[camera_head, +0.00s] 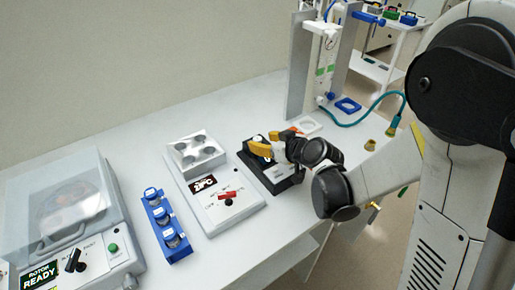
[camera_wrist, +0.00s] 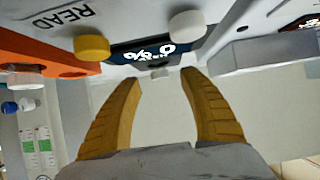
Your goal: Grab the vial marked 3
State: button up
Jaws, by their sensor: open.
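A blue rack (camera_head: 179,253) on the bench holds three vials in a row: a far vial (camera_head: 152,194), a middle vial (camera_head: 162,214) and a near vial (camera_head: 171,238). They have blue tops and pale labels; I cannot read the numbers, so I cannot tell which is marked 3. My gripper (camera_head: 262,148) is to the right of the rack, well apart from it, over a dark device (camera_head: 279,180). In the wrist view my gripper (camera_wrist: 160,76) shows two yellow fingers spread apart with nothing between them. The rack is not seen there.
A white device (camera_head: 228,209) with a red switch stands between rack and gripper. A clear-lidded machine marked ROTOR READY (camera_head: 40,274) is left of the rack. A tall stand (camera_head: 300,70) with a teal hose is behind. The wrist view shows a display (camera_wrist: 150,54) and a yellow knob (camera_wrist: 91,48).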

aim_at(260, 141)
jog(key=x, duration=0.3)
jog(key=shift+f+b, duration=0.15)
jog(key=shift+b, duration=0.2)
jog(key=shift+c, duration=0.5)
grip_shut()
jog(key=shift+r, duration=0.2)
